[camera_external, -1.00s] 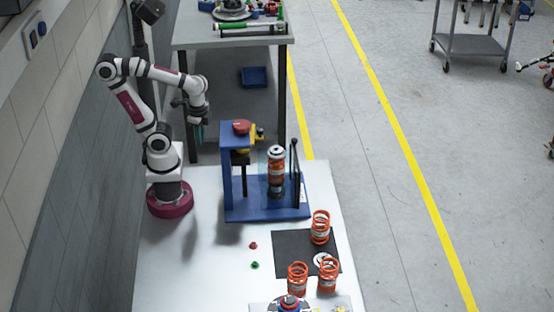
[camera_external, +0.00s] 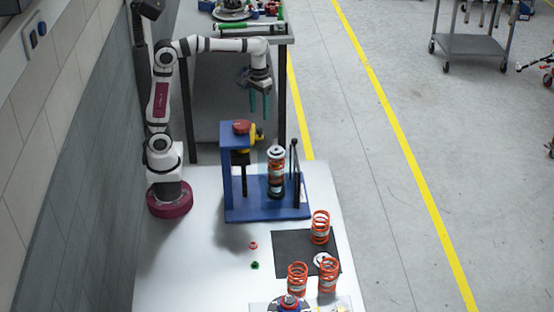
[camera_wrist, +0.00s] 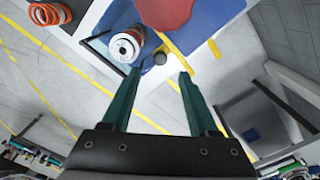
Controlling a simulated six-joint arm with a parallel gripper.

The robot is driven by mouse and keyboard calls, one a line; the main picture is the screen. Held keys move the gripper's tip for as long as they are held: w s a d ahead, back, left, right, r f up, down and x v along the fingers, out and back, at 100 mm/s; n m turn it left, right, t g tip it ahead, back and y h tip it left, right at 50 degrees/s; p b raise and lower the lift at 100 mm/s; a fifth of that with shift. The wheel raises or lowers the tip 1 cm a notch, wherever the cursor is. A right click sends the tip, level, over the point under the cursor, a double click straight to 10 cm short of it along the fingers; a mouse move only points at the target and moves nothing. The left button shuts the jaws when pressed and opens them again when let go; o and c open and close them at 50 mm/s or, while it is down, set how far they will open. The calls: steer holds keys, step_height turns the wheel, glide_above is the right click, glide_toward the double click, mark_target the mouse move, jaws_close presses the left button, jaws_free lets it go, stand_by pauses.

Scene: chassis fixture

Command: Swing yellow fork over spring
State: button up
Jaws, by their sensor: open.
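A blue fixture (camera_external: 229,178) stands on the white table. The yellow fork (camera_external: 254,142) sits near its top, below a red cap (camera_external: 242,127), with a dark knob on its right end. The fork also shows in the wrist view (camera_wrist: 172,43), with the dark knob (camera_wrist: 160,58) beside it. The orange spring (camera_external: 276,178) stands upright in the fixture around a white and black cylinder, whose top shows in the wrist view (camera_wrist: 125,46). My gripper (camera_external: 260,115) is open and empty, above and behind the fixture. Its teal fingertips (camera_wrist: 161,74) point toward the knob, apart from it.
A thin black upright (camera_external: 295,172) stands right of the spring. Several loose orange springs (camera_external: 320,228) stand at the front right near a black mat (camera_external: 290,240). A red and a green button (camera_external: 254,265) lie on the table. A grey bench (camera_external: 280,41) stands behind.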

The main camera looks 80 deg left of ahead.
mark_target(260, 129)
step_height(260, 129, down, 7)
steer(key=shift+r, duration=0.1)
jaws_close()
stand_by(0.3)
stand_by(1.2)
